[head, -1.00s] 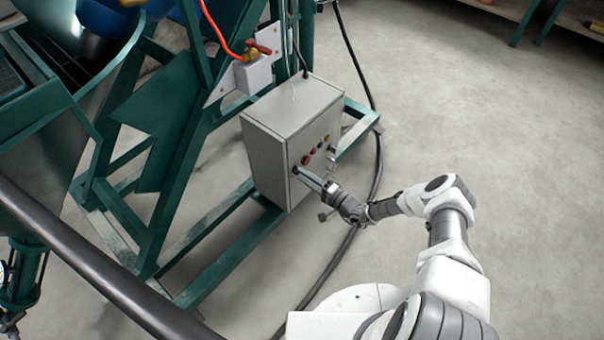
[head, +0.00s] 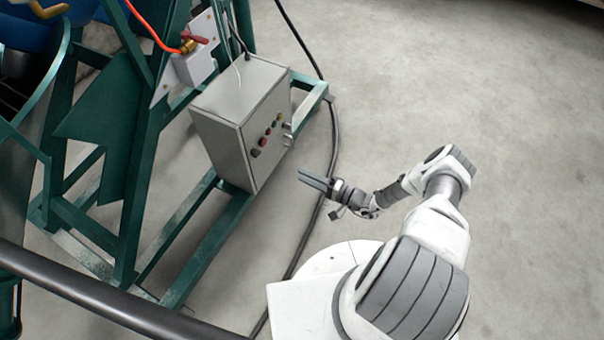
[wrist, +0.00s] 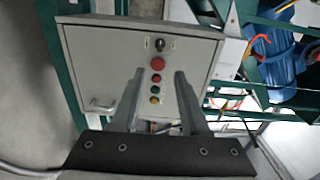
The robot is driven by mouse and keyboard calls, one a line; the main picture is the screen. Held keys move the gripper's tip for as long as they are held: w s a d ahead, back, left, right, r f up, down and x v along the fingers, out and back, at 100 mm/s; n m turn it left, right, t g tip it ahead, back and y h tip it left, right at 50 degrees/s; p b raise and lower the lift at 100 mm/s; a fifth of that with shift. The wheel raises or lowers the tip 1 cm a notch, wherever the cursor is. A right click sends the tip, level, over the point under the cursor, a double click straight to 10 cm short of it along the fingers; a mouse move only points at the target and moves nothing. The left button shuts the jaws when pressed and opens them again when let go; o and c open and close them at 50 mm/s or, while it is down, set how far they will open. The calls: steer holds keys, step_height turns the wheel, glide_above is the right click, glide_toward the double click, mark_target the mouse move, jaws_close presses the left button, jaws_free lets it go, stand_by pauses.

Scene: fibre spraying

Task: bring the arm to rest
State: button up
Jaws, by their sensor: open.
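My gripper (head: 301,178) is open and empty. In the head view it is held in the air to the right of the grey control box (head: 243,125), apart from it. In the wrist view its two fingers (wrist: 157,75) stick up in front of the face of the control box (wrist: 95,60). The face carries a black knob (wrist: 160,44), a red button (wrist: 158,64) and several smaller buttons between and above the fingers. My arm is bent, with the elbow out to the right.
The box is mounted on a green steel frame (head: 190,260). A black cable (head: 318,205) runs over the floor beneath my gripper. A dark pipe (head: 100,300) crosses the lower left. The concrete floor (head: 500,120) to the right is clear.

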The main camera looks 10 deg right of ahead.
stand_by(0.4)
step_height(320, 180, up, 31)
steer(key=n+g+h, duration=0.4)
steer(key=n+g, duration=0.5)
steer(key=g, duration=0.3)
steer(key=s+d+r+m+t+h, duration=0.25)
steer(key=s+r+t+h, duration=0.6)
steer(key=s+r, duration=1.45)
step_height(320, 180, up, 18)
steer(key=g+h+p, duration=0.1)
steer(key=g+p, duration=0.1)
steer(key=p, duration=1.5)
steer(key=shift+w+d+n+h, duration=0.25)
steer(key=shift+n+h, duration=0.1)
steer(key=shift+n, duration=0.1)
steer(key=shift+a, duration=0.2)
